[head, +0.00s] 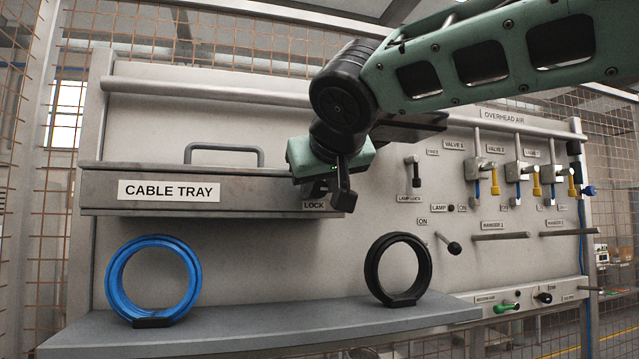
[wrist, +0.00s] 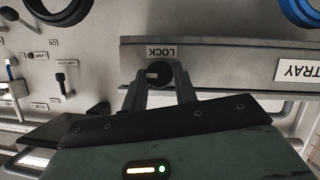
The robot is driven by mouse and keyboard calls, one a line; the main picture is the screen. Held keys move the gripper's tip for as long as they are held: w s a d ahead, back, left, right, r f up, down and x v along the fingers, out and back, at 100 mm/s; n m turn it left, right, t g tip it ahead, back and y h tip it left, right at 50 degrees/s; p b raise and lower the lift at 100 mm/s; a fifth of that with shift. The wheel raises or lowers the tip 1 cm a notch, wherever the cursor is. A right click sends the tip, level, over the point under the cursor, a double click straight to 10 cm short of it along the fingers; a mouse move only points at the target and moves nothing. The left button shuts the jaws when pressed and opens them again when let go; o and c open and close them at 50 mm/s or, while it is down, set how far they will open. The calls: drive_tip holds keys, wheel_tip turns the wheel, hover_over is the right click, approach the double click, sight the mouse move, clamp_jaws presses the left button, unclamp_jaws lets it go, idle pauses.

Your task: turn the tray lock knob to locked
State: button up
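The cable tray (head: 265,199) is a grey metal drawer with a handle on top, mounted on the upright panel; its front also shows upside down in the wrist view (wrist: 225,66). The lock knob (wrist: 158,73) is small, dark and round, beside the LOCK label (wrist: 161,52). In the head view my gripper hides the knob, just above the LOCK label (head: 314,205). My gripper (wrist: 160,78) has its two dark fingers apart, one on each side of the knob; it also shows in the head view (head: 335,190). Whether the fingers touch the knob is unclear, and so is its turned position.
A blue ring (head: 112,282) and a black ring (head: 371,268) stand on the grey shelf (head: 250,336) below the tray. Valve levers (head: 494,178), a lamp lock lever (head: 415,172) and a black-ended lever (head: 453,247) stick out to the right of my gripper.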

drive_tip(key=shift+f+b, duration=0.1)
drive_tip(key=shift+b, duration=0.25)
drive_tip(key=n+b, duration=0.1)
drive_tip(key=n+h+b, duration=0.1)
drive_tip(key=shift+a+f+t+b, duration=0.15)
drive_tip(key=shift+f+t+b, duration=0.05)
drive_tip(key=shift+t+b, duration=0.15)
drive_tip(key=n+t+h+b, duration=0.1)
drive_tip(key=n+b, duration=0.1)
drive_tip(key=n+h+b, duration=0.1)
drive_tip(key=n+b, duration=0.1)
drive_tip(key=b, duration=0.1)
drive_tip(key=shift+s+a+f+n+t+h, duration=0.1)
drive_tip(key=shift+a+f+n+t+h, duration=0.05)
drive_tip(key=shift+n+t+h, duration=0.2)
drive_tip(key=n+b, duration=0.1)
drive_tip(key=n, duration=0.1)
drive_tip(key=n+t+b, duration=0.1)
drive_tip(key=b, duration=0.1)
drive_tip(key=shift+f+n+t+h, duration=0.15)
drive_tip(key=shift+n+t+h, duration=0.15)
drive_tip(key=shift+n+h, duration=0.05)
drive_tip(key=shift+n+t+b, duration=0.6)
drive_tip(key=shift+n+b, duration=0.8)
drive_tip(key=shift+n, duration=0.4)
drive_tip(key=o, duration=1)
drive_tip(key=shift+s, duration=0.1)
